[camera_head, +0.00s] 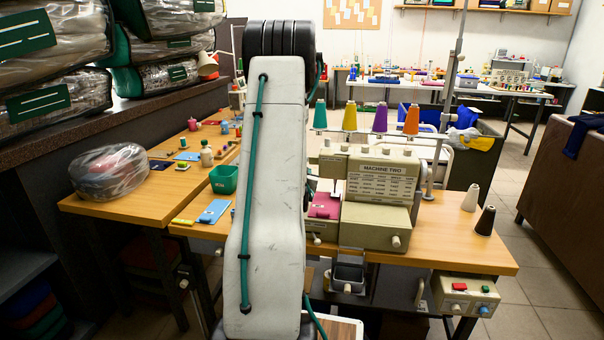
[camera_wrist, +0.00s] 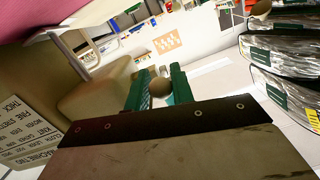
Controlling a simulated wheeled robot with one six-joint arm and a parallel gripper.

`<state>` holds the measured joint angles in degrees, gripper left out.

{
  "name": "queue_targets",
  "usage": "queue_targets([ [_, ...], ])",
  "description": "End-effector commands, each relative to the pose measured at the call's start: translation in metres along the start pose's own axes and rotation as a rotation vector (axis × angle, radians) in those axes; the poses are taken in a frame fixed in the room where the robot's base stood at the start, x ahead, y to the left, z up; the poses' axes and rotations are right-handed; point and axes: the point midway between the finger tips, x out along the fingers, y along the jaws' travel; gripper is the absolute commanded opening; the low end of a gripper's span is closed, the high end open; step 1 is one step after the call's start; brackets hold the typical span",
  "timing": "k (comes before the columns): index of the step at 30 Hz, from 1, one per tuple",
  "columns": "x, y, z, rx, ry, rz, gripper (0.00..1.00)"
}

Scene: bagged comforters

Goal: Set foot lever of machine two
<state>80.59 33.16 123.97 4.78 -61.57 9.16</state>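Machine two (camera_head: 378,185), a beige overlock machine with a "MACHINE TWO" label, stands on the wooden table just right of my arm. In the wrist view its beige body and label (camera_wrist: 33,130) show at left, the label upside down. My gripper (camera_wrist: 161,84) has its two green fingers on either side of a small tan round knob (camera_wrist: 160,87). The gap between the fingers matches the knob's width, and they look closed on it. The knob's shaft and its join to the machine are hidden. In the head view my arm hides my gripper and the lever area.
Thread cones (camera_head: 350,117) stand on top of the machine, and two more cones (camera_head: 484,221) are at the table's right. A control box (camera_head: 465,296) hangs under the front edge. Bagged comforters (camera_head: 55,105) are stacked at left, and one round bag (camera_head: 108,172) lies on the left table.

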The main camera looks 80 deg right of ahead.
Motion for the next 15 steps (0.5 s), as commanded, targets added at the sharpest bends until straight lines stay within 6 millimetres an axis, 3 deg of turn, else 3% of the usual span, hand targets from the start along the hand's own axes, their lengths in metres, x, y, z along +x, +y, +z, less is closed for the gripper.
queue_targets([
  [10, -0.002, -0.002, 0.001, -0.001, -0.003, -0.003, 0.4],
  [15, -0.019, -0.002, 0.001, -0.001, -0.004, -0.003, 0.4],
])
